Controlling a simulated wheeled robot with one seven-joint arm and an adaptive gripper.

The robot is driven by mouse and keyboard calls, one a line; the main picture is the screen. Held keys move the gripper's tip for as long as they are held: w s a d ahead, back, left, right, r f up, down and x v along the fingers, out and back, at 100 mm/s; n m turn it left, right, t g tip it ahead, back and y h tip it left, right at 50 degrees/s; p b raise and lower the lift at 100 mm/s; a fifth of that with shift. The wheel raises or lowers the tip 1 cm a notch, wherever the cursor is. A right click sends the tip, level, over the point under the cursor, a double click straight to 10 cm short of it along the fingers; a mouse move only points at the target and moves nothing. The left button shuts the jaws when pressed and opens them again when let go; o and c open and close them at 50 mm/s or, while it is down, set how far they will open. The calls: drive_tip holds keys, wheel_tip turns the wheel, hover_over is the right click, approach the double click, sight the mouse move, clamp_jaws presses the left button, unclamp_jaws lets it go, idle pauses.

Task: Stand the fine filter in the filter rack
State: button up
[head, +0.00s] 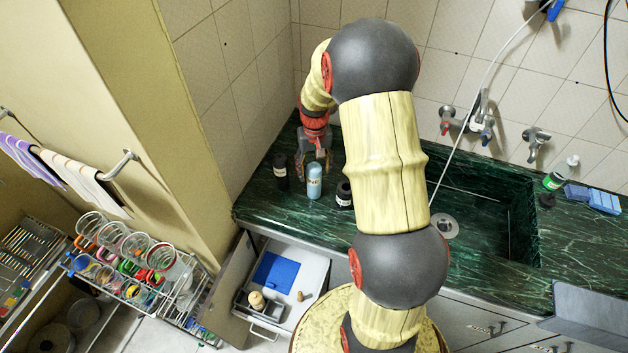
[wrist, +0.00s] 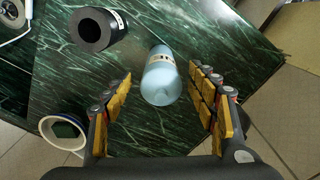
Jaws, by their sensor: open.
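Three upright cylinders stand on the green marble counter (head: 258,212). I cannot read their labels, so I cannot tell which is the fine filter. A light-blue one (head: 314,183) stands in the middle, with a black one (head: 281,173) to its left and another black one (head: 345,196) to its right. My gripper (head: 318,160) is open above and behind the blue cylinder. In the wrist view the blue cylinder (wrist: 160,77) shows between the two open fingers, apart from both. A hollow black cylinder (wrist: 97,29) shows at upper left. I cannot make out the filter rack.
An open drawer (head: 285,285) below the counter holds a blue sheet and small items. A dish rack (head: 140,275) with glasses stands at lower left. The sink (head: 485,210) lies to the right. A white-rimmed round thing (wrist: 64,131) shows in the wrist view.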

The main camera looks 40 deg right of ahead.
wheel_tip(320, 180, down, 5)
drive_tip(key=shift+w+f+b, duration=0.1)
drive_tip(key=shift+b, duration=0.45)
drive_tip(key=c, duration=1.4)
drive_tip(key=shift+o, duration=0.2)
